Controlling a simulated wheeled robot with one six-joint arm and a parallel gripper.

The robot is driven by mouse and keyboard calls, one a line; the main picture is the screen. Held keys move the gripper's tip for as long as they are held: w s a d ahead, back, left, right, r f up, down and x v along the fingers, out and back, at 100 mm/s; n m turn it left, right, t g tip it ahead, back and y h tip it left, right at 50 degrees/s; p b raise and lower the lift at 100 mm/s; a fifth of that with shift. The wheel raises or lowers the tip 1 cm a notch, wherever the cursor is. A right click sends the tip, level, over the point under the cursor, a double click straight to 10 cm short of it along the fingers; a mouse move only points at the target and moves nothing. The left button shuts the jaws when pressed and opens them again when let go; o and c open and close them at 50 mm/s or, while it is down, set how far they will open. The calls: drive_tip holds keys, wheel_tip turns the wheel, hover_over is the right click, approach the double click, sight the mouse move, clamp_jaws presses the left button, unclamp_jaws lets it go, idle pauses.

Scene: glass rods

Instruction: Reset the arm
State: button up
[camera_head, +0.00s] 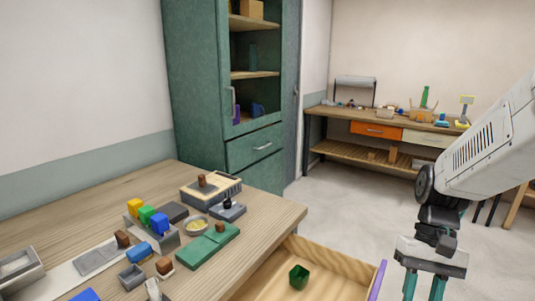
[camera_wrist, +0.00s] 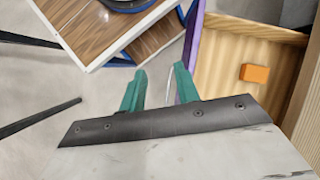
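My gripper (camera_head: 424,288) hangs at the lower right of the head view, pointing down, beside the purple edge of an open drawer (camera_head: 330,272). Its two green fingers are apart with nothing between them. In the wrist view the fingers of my gripper (camera_wrist: 160,75) are also spread, with a clear gap. The gripper's dark bar and pale body fill the bottom of that view. The fingertips' lower ends are cut off in the head view.
A green block (camera_head: 299,277) lies in the drawer; an orange block (camera_wrist: 255,73) shows in a wooden drawer in the wrist view. The workbench (camera_head: 262,213) holds several blocks and trays. A green cabinet (camera_head: 196,90) stands behind. Open floor (camera_head: 345,205) lies beyond.

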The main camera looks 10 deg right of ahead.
drive_tip(key=s+a+r+n+t+h, duration=0.3)
drive_tip(key=a+r+n+t, duration=0.1)
drive_tip(key=a+r, duration=0.4)
wheel_tip(320, 180, up, 2)
drive_tip(key=shift+s+r+n+t, duration=0.1)
drive_tip(key=shift+s+n+t, duration=0.25)
drive_tip(key=shift+t, duration=0.55)
